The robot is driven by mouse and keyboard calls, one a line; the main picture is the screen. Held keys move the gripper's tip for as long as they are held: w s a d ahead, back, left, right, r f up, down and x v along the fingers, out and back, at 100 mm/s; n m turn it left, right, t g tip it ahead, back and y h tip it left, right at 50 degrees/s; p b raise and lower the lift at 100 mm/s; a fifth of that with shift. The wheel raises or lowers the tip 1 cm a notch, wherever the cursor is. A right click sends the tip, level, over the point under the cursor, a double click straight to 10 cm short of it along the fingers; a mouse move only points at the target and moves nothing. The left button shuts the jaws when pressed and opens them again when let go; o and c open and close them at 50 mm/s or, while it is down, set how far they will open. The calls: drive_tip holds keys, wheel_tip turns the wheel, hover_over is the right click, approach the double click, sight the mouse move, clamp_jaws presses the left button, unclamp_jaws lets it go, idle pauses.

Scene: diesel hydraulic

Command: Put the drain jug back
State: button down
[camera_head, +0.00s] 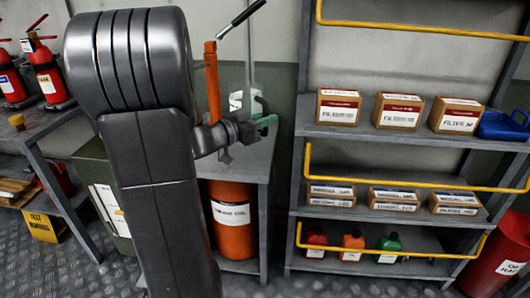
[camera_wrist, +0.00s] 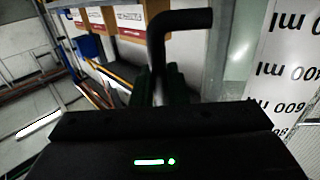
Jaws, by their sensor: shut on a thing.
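The drain jug (camera_head: 236,101) is a pale, clear-looking vessel with a white marked panel. In the head view it shows behind my gripper, above the grey bench, partly hidden by the orange post and my arm. In the wrist view the jug (camera_wrist: 287,60) fills the right side, with its "600 ml" marks upside down in the picture. Its dark bent handle (camera_wrist: 183,20) stands in front of the wrist camera. My gripper (camera_head: 262,122) is shut on this handle. I cannot tell whether the jug's base touches the bench.
The grey bench (camera_head: 248,168) has an orange drum (camera_head: 233,240) beneath it. An orange lever post (camera_head: 211,80) stands close to the left of the jug. Right is a shelf unit (camera_head: 400,138) with yellow rails, filter boxes and small bottles. Fire extinguishers (camera_head: 47,72) stand far left.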

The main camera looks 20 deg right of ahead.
wheel_tip(320, 180, down, 10)
drive_tip(key=b, duration=0.3)
drive_tip(key=shift+a+r, duration=0.15)
drive_tip(key=shift+r, duration=0.05)
drive_tip(key=shift+f, duration=0.1)
drive_tip(key=shift+f, duration=0.15)
drive_tip(key=c, duration=1.4)
unclamp_jaws()
drive_tip(key=shift+c, duration=0.2)
drive_tip(key=shift+a+r, duration=0.15)
drive_tip(key=shift+r, duration=0.1)
drive_tip(key=p+v, duration=0.1)
drive_tip(key=v, duration=1)
drive_tip(key=shift+s+a, duration=0.25)
drive_tip(key=shift+a, duration=0.1)
